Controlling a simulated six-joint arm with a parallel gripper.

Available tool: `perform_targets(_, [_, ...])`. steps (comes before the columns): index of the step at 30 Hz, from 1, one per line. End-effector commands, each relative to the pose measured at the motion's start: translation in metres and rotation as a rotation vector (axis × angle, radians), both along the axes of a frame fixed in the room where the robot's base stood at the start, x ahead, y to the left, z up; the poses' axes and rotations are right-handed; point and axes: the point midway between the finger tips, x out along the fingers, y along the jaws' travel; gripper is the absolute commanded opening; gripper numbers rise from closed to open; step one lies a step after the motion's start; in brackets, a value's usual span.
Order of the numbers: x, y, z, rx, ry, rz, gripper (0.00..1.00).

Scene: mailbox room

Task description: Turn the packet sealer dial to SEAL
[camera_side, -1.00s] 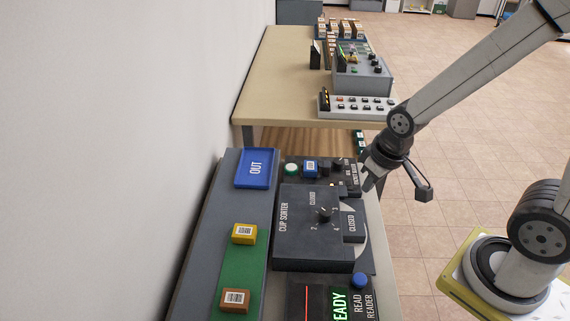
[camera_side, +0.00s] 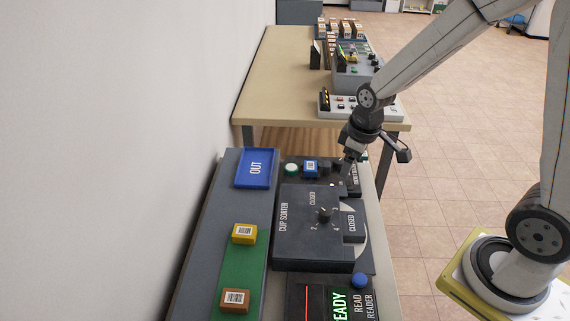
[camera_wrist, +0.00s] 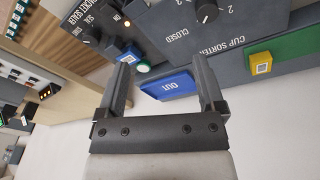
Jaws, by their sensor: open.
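The packet sealer is a small dark panel at the far end of the near bench; its edge shows in the side view (camera_side: 355,175), partly hidden by my gripper. In the wrist view the packet sealer (camera_wrist: 100,22) is at the upper left, with white lettering. Its black dial (camera_wrist: 90,36) sits beside the lettering; which word it points to is too small to tell. My gripper (camera_side: 347,168) is over the sealer in the side view. In the wrist view my gripper (camera_wrist: 163,72) is open, its fingers apart with nothing held, and the dial lies left of them.
The cup sorter (camera_side: 300,240) with its own knob (camera_side: 323,214) stands close in front of the sealer. A green-ringed white button (camera_side: 291,169), a blue block (camera_side: 311,168) and the blue OUT tray (camera_side: 256,168) are to the left. A table (camera_side: 275,80) with other devices stands behind.

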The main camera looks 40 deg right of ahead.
Motion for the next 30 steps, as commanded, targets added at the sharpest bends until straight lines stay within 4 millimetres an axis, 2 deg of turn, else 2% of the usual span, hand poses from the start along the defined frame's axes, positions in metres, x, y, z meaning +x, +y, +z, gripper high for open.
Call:
perform_targets(1, [0.013, -0.008, -0.004, -0.009, 0.015, 0.046, 0.87])
perform_targets(6, [0.049, -0.034, -0.014, -0.037, 0.053, 0.225, 0.87])
perform_targets(15, [0.101, -0.086, -0.044, -0.060, 0.119, 0.545, 0.87])
perform_targets(24, [0.129, -0.130, -0.072, -0.058, 0.159, 0.798, 0.87])
perform_targets(30, [0.134, -0.139, -0.078, -0.057, 0.164, 0.854, 0.87])
